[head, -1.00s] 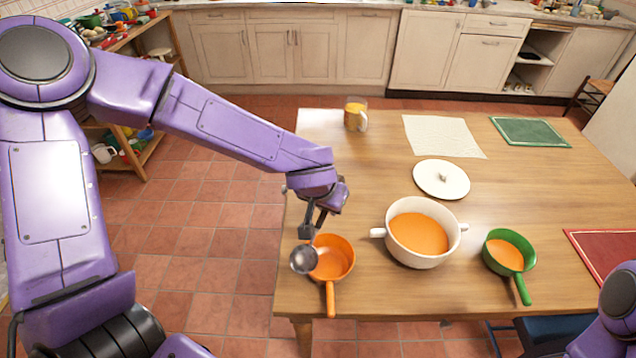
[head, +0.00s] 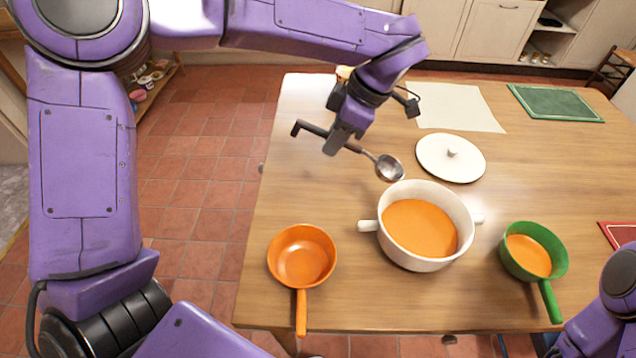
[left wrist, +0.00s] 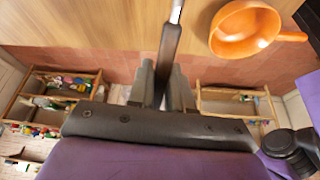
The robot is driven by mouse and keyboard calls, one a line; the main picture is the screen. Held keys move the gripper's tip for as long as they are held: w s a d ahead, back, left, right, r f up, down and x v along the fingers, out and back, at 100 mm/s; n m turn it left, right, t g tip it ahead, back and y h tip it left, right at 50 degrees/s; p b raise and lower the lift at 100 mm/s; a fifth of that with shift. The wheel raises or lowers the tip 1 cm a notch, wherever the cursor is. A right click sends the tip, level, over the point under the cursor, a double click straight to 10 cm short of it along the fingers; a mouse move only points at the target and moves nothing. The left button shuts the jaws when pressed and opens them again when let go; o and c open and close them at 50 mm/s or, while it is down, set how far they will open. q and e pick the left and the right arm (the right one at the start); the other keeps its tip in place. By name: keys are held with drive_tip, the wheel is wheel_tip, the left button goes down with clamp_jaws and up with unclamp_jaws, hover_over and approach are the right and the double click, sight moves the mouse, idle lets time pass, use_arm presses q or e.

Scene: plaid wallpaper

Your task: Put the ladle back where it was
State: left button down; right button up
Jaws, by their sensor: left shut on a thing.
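My left gripper (head: 342,137) is shut on the handle of a dark metal ladle (head: 389,168) and holds it above the table, left of and behind the white pot. The ladle's round bowl points right, near the pot's back rim; its hooked handle end points left. In the left wrist view the handle (left wrist: 172,32) sticks out from between the fingers (left wrist: 160,88). The white two-handled pot (head: 390,244) holds orange soup (head: 421,228). Only part of my right arm shows at the lower right; its gripper is out of view.
An orange pan (head: 301,258) stands front left and a green pan (head: 553,262) with orange soup stands at right. A white lid (head: 450,158), pale cloth (head: 458,108), green mat (head: 555,103) and red mat (head: 618,234) lie on the wooden table (head: 345,300). The left-middle tabletop is clear.

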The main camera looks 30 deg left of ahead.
use_arm(q)
drive_tip(key=shift+d+f+n, duration=0.1)
drive_tip(key=shift+d+n, duration=0.4)
drive_tip(key=shift+n, duration=0.2)
drive_tip(key=shift+a+g, duration=0.1)
drive_tip(key=shift+g, duration=0.3)
drive_tip(key=w+a+f, duration=0.2)
drive_tip(key=a+f, duration=0.1)
drive_tip(key=f, duration=0.1)
drive_tip(key=w+a+f+p, duration=0.1)
drive_tip(key=w+a+f, duration=0.1)
drive_tip(key=a+f, duration=0.2)
drive_tip(key=w+a+f, duration=0.2)
drive_tip(key=a+f, duration=0.1)
drive_tip(key=a, duration=0.1)
drive_tip(key=shift+w+a+f+p, duration=0.25)
drive_tip(key=shift+w+f+p, duration=0.05)
drive_tip(key=shift+f, duration=0.35)
use_arm(e)
drive_tip(key=shift+r, duration=0.4)
use_arm(q)
drive_tip(key=c, duration=1)
unclamp_jaws()
drive_tip(key=shift+f, duration=0.15)
drive_tip(key=shift+c, duration=0.2)
